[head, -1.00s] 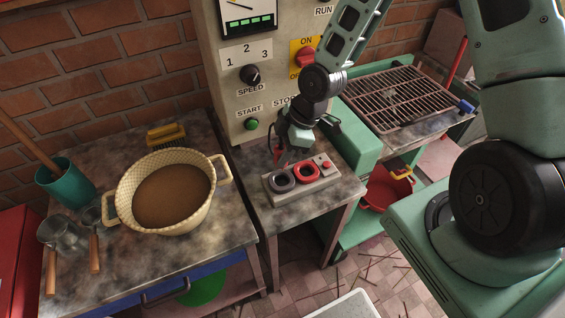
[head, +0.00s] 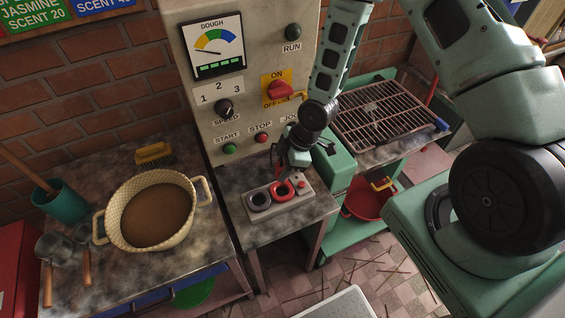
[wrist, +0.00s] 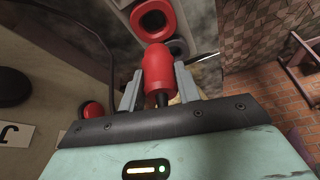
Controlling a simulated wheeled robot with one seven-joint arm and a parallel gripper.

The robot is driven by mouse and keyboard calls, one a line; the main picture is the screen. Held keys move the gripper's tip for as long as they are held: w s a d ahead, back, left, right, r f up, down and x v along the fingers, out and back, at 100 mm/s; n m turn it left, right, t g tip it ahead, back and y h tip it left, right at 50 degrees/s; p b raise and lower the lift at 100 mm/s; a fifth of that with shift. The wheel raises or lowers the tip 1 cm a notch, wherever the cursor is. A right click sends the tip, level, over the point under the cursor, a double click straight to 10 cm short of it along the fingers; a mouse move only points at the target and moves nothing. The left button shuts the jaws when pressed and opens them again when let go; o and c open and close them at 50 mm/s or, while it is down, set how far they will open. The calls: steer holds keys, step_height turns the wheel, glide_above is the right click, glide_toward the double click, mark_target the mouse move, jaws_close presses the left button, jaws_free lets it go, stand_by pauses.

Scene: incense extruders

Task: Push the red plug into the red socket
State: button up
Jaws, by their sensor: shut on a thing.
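The red plug (wrist: 157,68) is in my gripper (wrist: 158,92), shut on it between two grey fingers in the wrist view. In the head view my gripper (head: 290,161) is above the socket block, and only a small red part of the plug (head: 279,167) shows below it. The red socket (head: 283,190) is a red ring with a dark centre on the grey block, right of a dark ring. In the wrist view the red socket (wrist: 152,18) is just beyond the plug's tip. The plug is apart from it in the head view; the exact gap is unclear.
The grey block (head: 269,208) stands on a small worn table (head: 301,221) against the machine panel (head: 205,120). A red button (head: 301,184) is at its right end. A dough basin (head: 152,210) stands left. A grill rack (head: 389,113) is at the right.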

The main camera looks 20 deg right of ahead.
steer(key=b, duration=0.3)
glide_above(283, 192)
steer(key=shift+s+f, duration=0.1)
steer(key=shift+f, duration=2.4)
steer(key=shift+f+b, duration=1.45)
steer(key=shift+b, duration=0.1)
steer(key=o, duration=1.1)
steer(key=shift+c, duration=0.2)
steer(key=shift+r, duration=0.1)
steer(key=v, duration=1.7)
steer(key=shift+p, duration=0.45)
steer(key=shift+a+r, duration=0.1)
